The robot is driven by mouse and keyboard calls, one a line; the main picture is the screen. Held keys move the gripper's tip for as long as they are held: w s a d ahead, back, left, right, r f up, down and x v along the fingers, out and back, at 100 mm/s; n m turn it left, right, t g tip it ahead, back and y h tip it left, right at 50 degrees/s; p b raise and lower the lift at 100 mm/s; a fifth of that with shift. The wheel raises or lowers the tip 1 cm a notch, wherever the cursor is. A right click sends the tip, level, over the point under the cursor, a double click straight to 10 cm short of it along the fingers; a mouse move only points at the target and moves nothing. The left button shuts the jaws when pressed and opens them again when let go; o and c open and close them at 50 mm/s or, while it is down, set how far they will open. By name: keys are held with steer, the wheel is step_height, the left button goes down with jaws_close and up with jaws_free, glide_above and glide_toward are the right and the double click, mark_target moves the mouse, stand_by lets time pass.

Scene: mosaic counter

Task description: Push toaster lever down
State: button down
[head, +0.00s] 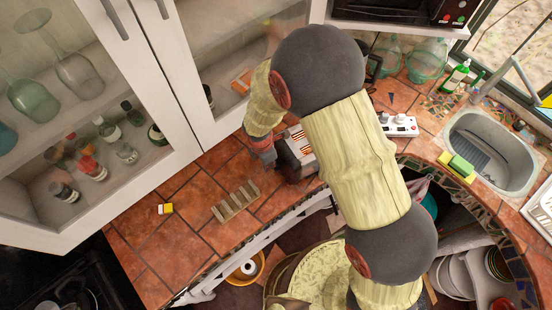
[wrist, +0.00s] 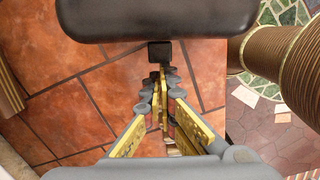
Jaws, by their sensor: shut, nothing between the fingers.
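The toaster (head: 297,146) stands on the tiled counter in the head view, partly hidden by my arm; its slots hold something orange-brown. In the wrist view its dark rounded end (wrist: 155,18) fills the top, with a small black lever (wrist: 160,52) sticking out from it. My gripper (wrist: 161,76) is shut and empty, its fingertips right at the lever in the picture; I cannot tell whether they touch it. In the head view my gripper (head: 264,157) is at the toaster's left end.
Glass-door cabinets (head: 190,75) rise behind. A white device (head: 398,124), sponges (head: 458,167) and the sink (head: 490,150) are to the right. Counter between rack and toaster is clear.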

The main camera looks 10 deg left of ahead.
steer(key=shift+s+a+r, duration=0.1)
steer(key=shift+s+a, duration=0.05)
steer(key=shift+s, duration=0.05)
step_height(320, 180, up, 12)
steer(key=a, duration=0.1)
steer(key=shift+s, duration=0.35)
stand_by(0.7)
